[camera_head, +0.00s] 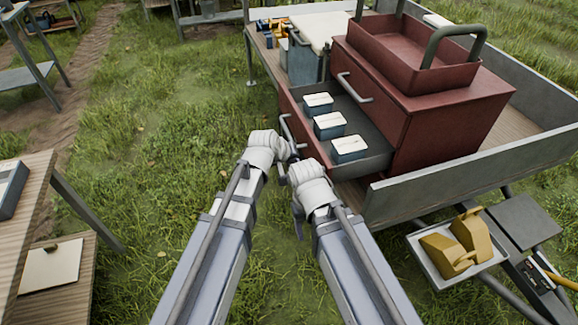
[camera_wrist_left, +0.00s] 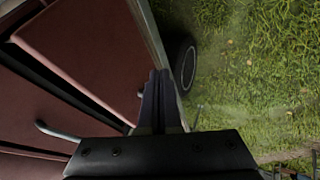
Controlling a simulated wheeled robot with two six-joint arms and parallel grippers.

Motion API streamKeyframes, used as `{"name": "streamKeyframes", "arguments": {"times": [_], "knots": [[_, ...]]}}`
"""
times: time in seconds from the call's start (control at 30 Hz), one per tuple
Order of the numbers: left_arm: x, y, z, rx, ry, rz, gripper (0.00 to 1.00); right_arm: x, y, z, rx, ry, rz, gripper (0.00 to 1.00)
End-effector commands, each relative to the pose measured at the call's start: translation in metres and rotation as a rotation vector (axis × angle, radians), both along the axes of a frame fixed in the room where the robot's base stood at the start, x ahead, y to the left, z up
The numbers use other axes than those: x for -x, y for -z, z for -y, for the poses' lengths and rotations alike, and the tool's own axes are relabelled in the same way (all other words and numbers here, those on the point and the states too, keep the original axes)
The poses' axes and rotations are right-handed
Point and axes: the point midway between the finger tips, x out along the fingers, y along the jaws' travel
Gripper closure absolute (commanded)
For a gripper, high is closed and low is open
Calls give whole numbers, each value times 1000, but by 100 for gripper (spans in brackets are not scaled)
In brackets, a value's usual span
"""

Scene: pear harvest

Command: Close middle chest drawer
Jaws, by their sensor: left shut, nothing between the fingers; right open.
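The dark red chest (camera_head: 430,115) stands on a flat trailer. One drawer (camera_head: 374,128) below its top drawer is pulled out towards the lower left, showing a grey inside with three blue boxes with pale lids (camera_head: 330,124). A bar handle (camera_head: 287,130) is on its front. My left gripper (camera_head: 288,150) is beside this front, near the handle; contact cannot be told. In the left wrist view its fingers (camera_wrist_left: 160,98) are shut together and empty, beside red panels and a grey handle (camera_wrist_left: 55,132). My right gripper (camera_head: 287,172) is just below the left, open, its fingers mostly hidden.
The trailer's grey side wall (camera_head: 470,168) runs right of the drawer. A red open tray with a dark handle (camera_head: 410,55) sits on the chest. A tray with yellow objects (camera_head: 455,250) is at lower right. A wooden table (camera_head: 28,215) is at left; grass between is open.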

Motion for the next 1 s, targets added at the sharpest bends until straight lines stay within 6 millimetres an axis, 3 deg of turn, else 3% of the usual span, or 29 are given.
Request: {"name": "streamKeyframes", "arguments": {"times": [0.03,0.33,1.0], "knots": [[-6,12,3,-1,1,0,100,0,12,0,0,0,0,36],[-15,5,36,0,1,1,100,0,5,0,0,0,0,36],[-20,5,41,0,0,0,100,0,5,0,0,0,0,36]]}}
